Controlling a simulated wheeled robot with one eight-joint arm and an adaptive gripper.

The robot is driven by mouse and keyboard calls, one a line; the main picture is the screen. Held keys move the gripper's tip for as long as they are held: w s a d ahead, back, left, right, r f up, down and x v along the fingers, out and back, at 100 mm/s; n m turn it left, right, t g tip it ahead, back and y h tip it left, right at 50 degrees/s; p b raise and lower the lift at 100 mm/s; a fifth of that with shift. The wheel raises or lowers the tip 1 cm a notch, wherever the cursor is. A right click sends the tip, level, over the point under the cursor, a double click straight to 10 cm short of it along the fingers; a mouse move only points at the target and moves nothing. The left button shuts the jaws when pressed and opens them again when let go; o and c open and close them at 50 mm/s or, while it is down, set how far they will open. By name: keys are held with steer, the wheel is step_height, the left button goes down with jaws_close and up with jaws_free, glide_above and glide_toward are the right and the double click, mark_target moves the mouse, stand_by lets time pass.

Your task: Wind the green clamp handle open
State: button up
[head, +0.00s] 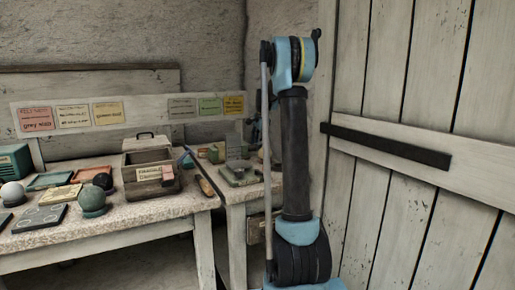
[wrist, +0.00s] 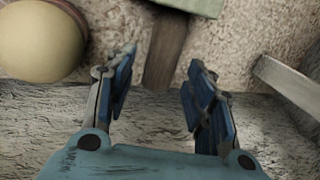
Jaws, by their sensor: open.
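My gripper (wrist: 160,60) is open, with its two blue fingers apart and nothing held between them. A dark brown bar (wrist: 166,45) lies beyond the gap between the fingertips, on a rough speckled surface. I cannot tell whether this bar is part of the clamp. A pale green block edge (wrist: 190,5) shows at the top of the wrist view, cut off by the frame. In the head view a green fixture with a metal part (head: 240,173) stands on the right bench. No green clamp handle can be made out for certain. My gripper is not clear in the head view.
A cream sphere (wrist: 38,38) is left of the fingers and a grey metal strip (wrist: 288,85) right of them. The left bench (head: 125,212) holds a wooden box (head: 148,158), a green sphere (head: 92,198) and a white sphere (head: 12,193). A plank door (head: 410,220) stands at right.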

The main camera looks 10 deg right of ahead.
steer(key=shift+x, duration=0.9)
steer(key=c, duration=1.1)
steer(key=shift+o, duration=0.2)
steer(key=t, duration=0.1)
steer(key=t+y, duration=0.1)
steer(key=t, duration=0.1)
steer(key=shift+s+d+f, duration=0.1)
steer(key=shift+s+d, duration=0.05)
steer(key=shift+s, duration=0.1)
steer(key=shift+s+f+t+y, duration=0.1)
steer(key=shift+t+y, duration=0.3)
steer(key=shift+t, duration=0.9)
